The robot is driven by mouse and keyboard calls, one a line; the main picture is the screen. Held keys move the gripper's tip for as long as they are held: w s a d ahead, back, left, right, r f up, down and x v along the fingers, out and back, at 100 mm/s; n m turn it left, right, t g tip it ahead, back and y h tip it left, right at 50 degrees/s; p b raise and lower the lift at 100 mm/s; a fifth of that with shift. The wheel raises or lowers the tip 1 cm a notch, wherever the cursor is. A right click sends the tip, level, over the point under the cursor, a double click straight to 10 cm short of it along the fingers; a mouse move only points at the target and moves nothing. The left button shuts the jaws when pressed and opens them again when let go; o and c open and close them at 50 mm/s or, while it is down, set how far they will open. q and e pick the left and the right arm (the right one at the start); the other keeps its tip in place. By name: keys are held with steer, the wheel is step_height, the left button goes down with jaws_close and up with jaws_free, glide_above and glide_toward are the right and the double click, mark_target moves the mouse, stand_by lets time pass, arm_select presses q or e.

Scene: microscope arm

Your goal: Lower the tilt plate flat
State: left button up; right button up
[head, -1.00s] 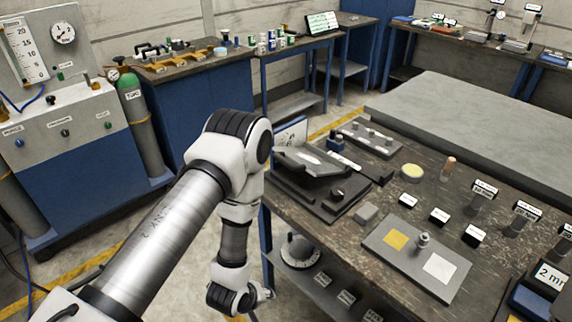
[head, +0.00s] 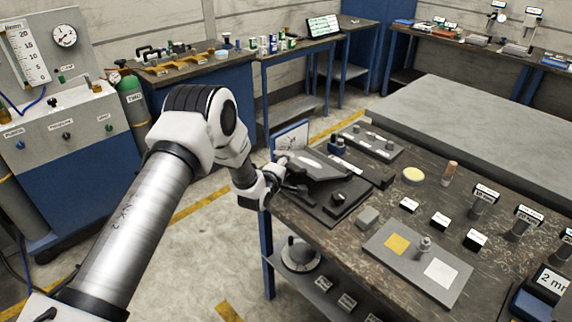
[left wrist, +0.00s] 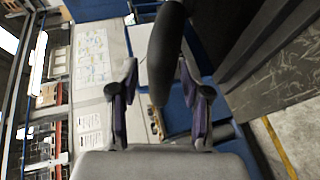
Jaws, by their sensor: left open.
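The tilt plate (head: 322,166) is a dark grey plate with a pale oval patch. It sits at a slant above its black base (head: 338,212), near the left edge of the workbench. My left gripper (head: 284,172) is at the plate's left end, with its fingers partly hidden there. In the left wrist view my left gripper (left wrist: 158,72) is open, its two fingers spread. A dark, rounded, elongated piece reaches down between the fingers; I cannot tell which part of the fixture it is, or whether a finger touches it. My right gripper is out of view.
A small grey block (head: 368,216) and a plate with yellow and white squares (head: 412,262) lie right of the base. A block with pegs (head: 370,141) lies behind. A small upright panel (head: 290,138) stands close behind my gripper.

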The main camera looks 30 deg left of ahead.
mark_target(281, 203)
arm_select(q)
steer(key=shift+c, duration=0.4)
jaws_close()
steer(key=f+b, duration=0.3)
steer(key=s+f+b, duration=0.1)
steer(key=f+b, duration=0.3)
steer(key=s+f+b, duration=0.1)
steer(key=f+b, duration=0.3)
steer(key=shift+s+a+f, duration=0.1)
steer(key=shift+a+f, duration=0.05)
steer(key=shift+a, duration=0.15)
steer(key=shift+s, duration=0.1)
steer(key=shift+o, duration=0.4)
jaws_free()
steer(key=v, duration=0.8)
